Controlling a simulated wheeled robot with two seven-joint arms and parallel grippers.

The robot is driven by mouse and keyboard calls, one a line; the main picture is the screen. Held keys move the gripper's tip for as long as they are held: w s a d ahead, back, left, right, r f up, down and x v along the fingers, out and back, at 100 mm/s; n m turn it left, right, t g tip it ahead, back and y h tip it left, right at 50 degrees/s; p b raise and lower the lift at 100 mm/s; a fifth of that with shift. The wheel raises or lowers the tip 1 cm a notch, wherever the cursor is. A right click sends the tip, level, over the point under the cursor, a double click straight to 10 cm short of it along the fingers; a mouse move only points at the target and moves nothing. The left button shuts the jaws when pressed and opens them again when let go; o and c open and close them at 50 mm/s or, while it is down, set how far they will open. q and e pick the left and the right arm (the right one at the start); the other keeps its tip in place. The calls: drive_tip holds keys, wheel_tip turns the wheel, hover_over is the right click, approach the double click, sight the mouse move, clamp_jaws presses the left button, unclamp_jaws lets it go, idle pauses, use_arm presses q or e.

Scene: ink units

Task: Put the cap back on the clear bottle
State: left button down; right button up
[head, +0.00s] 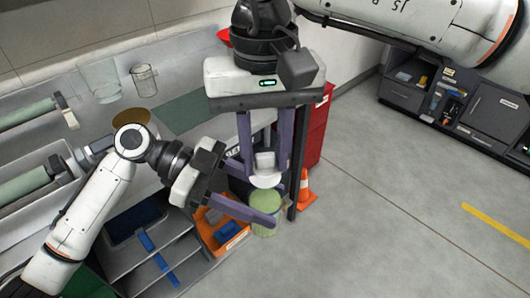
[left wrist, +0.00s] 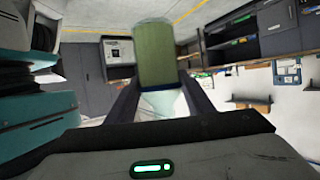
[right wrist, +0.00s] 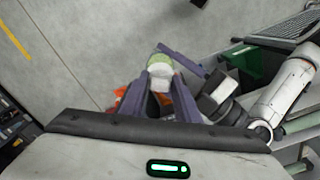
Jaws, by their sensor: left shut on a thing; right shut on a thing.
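The clear bottle (head: 265,222) with green contents is held between the fingers of my left gripper (head: 268,204). Its green body also shows in the left wrist view (left wrist: 153,55), with a pale tapering part below it in that picture. My right gripper (head: 265,178) comes down from above, its purple fingers shut on the white cap (head: 265,162). The cap also shows in the right wrist view (right wrist: 160,76), with the pale green bottle (right wrist: 160,60) beside it. The cap is very close to the bottle's top end. I cannot tell whether they touch.
Two clear beakers (head: 145,80) stand on the grey bench at the left. An orange bin (head: 215,238) with blue things lies below the left gripper. A red cabinet (head: 318,130) and an orange cone (head: 305,190) stand behind. The floor at the right is free.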

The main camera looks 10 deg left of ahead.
drive_tip(key=shift+f, duration=0.85)
drive_tip(key=shift+f, duration=0.55)
drive_tip(key=o, duration=1.1)
wheel_tip(320, 180, up, 12)
drive_tip(key=shift+f, duration=0.1)
